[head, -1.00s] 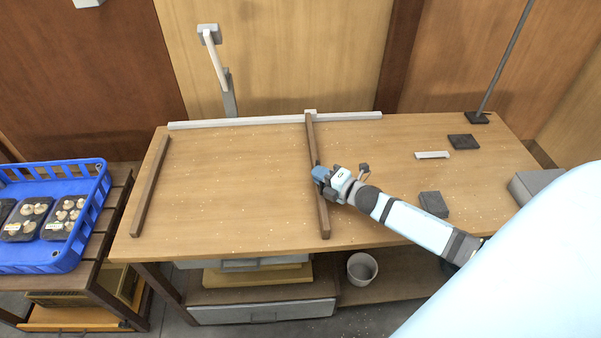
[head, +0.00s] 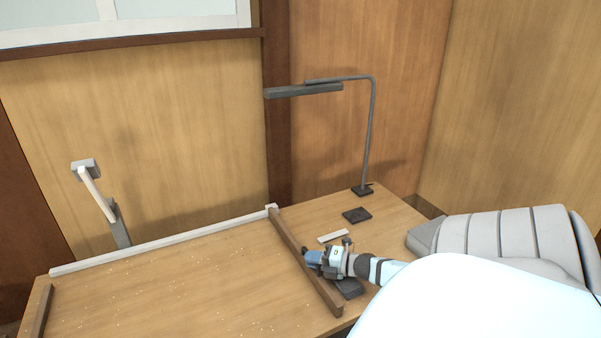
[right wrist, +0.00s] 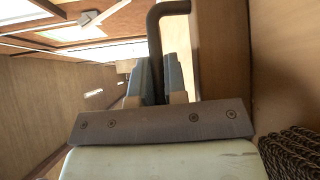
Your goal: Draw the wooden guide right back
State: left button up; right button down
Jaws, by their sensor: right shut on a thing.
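The wooden guide (head: 290,242) is a long dark brown bar lying across the tabletop. Its far end meets the right end of the pale rail (head: 165,240) along the back of the table. My right gripper (head: 311,260) is at the guide's right side, around its middle, and is shut on the guide. The blue fingers also show in the right wrist view (right wrist: 160,82), where a dark bent rod stands in front of them and the grip itself is hard to make out. My left gripper is out of view.
The table (head: 190,290) is bare left of the guide, except for small crumbs, up to a fixed brown bar (head: 42,312). Right of the guide lie a white strip (head: 333,236), a dark pad (head: 357,215), a dark block (head: 349,289) and a lamp base (head: 362,190).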

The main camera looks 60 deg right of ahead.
jog(key=shift+d, duration=0.2)
jog(key=c, duration=1.4)
grip_release()
jog(key=shift+s, duration=0.1)
jog(key=shift+c, duration=0.2)
jog(key=shift+s+d, duration=0.1)
jog(key=shift+s, duration=0.15)
jog(key=v, duration=1.3)
jog(key=shift+s+d+r, duration=0.1)
jog(key=shift+s+r, duration=0.05)
jog(key=shift+s, duration=0.1)
